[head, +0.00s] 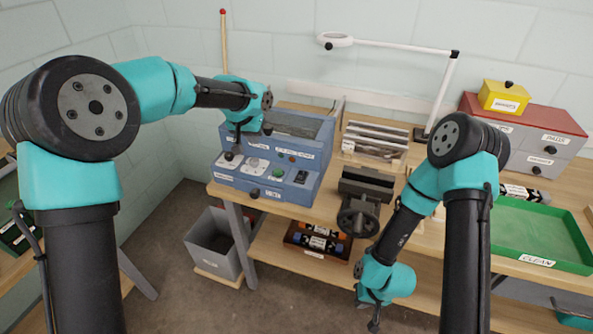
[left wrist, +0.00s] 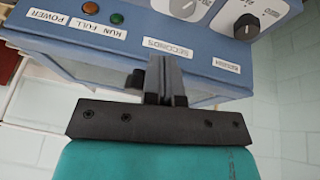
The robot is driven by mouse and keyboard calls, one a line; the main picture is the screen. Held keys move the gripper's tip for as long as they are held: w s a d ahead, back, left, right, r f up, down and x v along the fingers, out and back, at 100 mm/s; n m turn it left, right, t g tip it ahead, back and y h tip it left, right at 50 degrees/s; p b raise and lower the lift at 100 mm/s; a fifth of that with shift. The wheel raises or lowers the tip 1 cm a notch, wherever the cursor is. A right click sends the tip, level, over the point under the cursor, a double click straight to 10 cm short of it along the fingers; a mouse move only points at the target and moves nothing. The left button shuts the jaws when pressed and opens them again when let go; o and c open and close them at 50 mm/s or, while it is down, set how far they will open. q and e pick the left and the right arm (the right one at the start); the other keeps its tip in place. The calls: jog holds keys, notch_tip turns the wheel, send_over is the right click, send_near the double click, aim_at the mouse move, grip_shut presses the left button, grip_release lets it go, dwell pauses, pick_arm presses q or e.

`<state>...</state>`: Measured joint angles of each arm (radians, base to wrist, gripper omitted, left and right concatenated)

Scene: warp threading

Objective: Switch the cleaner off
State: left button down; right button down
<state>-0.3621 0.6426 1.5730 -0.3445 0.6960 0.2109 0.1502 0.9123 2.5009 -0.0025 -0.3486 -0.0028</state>
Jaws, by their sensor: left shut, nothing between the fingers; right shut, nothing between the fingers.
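The cleaner is a blue box (head: 265,195) at the left end of the workbench, with an open tank on top. Its sloping front panel has two dials, a green lamp (head: 278,172) and a dark switch (head: 301,176) at the right. I cannot tell the switch's position. My left gripper (head: 231,156) is shut and empty at the panel's left, by the dials. In the left wrist view, the left gripper (left wrist: 158,72) shows before the blue panel; a POWER label (left wrist: 48,17), green lamp and knobs are visible. My right gripper (head: 374,326) is shut and empty, low before the bench.
A dark vise (head: 363,200) stands right of the cleaner, with a rack (head: 373,143) behind it. A green tray (head: 540,235) lies at the right. A grey bin (head: 212,248) stands on the floor below. A lamp arm (head: 445,90) rises at the back.

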pick_arm(q)
notch_tip(320, 180, up, 6)
jog(key=m+y, duration=0.1)
send_over(300, 176)
jog(key=s+a, duration=0.1)
jog(key=a, duration=0.2)
jog(key=shift+s+d+f+g+y, duration=0.1)
jog(key=shift+s+d+g+y, duration=0.05)
jog(key=shift+s+d+g, duration=0.3)
jog(key=shift+s+d+f+g+y, duration=0.1)
jog(key=shift+s+d+g+y, duration=0.1)
jog(key=shift+d, duration=0.3)
jog(key=shift+f, duration=0.15)
jog(key=x, duration=1.2)
jog(key=shift+s+a+f, duration=0.1)
jog(key=shift+s+f, duration=0.25)
jog(key=shift+f, duration=0.55)
